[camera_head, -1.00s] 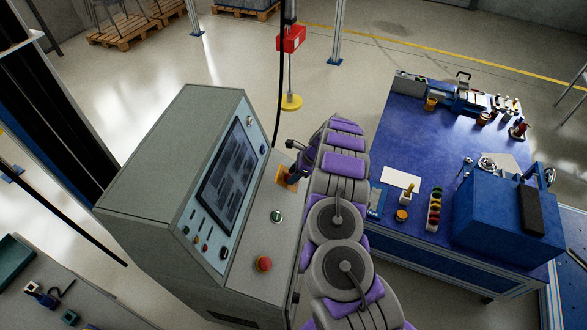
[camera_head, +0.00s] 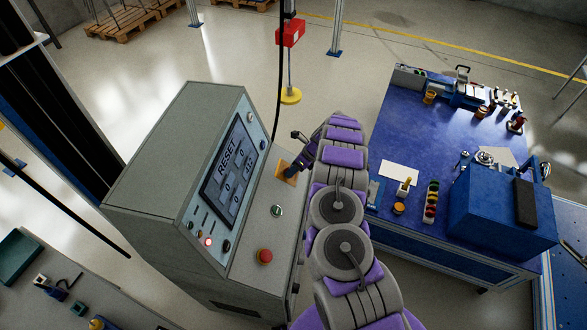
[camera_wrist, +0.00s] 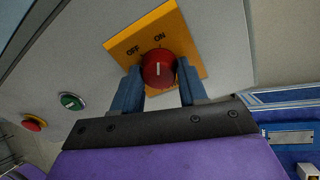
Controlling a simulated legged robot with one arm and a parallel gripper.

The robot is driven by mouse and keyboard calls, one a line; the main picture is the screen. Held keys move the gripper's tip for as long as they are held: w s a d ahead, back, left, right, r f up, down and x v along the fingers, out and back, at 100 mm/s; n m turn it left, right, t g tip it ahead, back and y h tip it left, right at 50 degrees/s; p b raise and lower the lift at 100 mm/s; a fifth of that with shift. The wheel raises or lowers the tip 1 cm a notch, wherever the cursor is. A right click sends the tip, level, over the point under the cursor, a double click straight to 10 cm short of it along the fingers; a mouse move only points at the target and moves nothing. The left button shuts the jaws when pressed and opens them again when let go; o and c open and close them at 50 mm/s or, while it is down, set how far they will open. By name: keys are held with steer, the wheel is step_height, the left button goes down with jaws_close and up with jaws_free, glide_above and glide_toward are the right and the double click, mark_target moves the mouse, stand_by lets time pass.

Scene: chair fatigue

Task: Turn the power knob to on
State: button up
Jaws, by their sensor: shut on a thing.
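The red power knob (camera_wrist: 158,69) sits on a yellow plate (camera_wrist: 125,42) marked OFF and ON in the wrist view. My gripper (camera_wrist: 159,80) is shut on the knob, with one blue finger on each side of it. The knob's white mark points up toward the ON label. In the head view, the yellow plate (camera_head: 286,172) shows on the sloped console (camera_head: 250,240), and my arm partly hides it; the knob is hard to make out there. The console screen (camera_head: 233,171) is lit and reads RESET with several digits.
A red button (camera_head: 264,256) and a green button (camera_head: 276,211) are on the console near my arm. A blue workbench (camera_head: 410,135) with tools and a blue box (camera_head: 490,215) stands at the right. Open floor lies behind the console.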

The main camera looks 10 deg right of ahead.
steer(key=shift+w+r, duration=0.1)
steer(key=shift+w, duration=0.05)
steer(key=o, duration=1)
steer(key=shift+o, duration=0.2)
steer(key=shift+d, duration=0.1)
steer(key=v, duration=1.7)
steer(key=shift+d+p, duration=0.2)
steer(key=shift+p, duration=0.2)
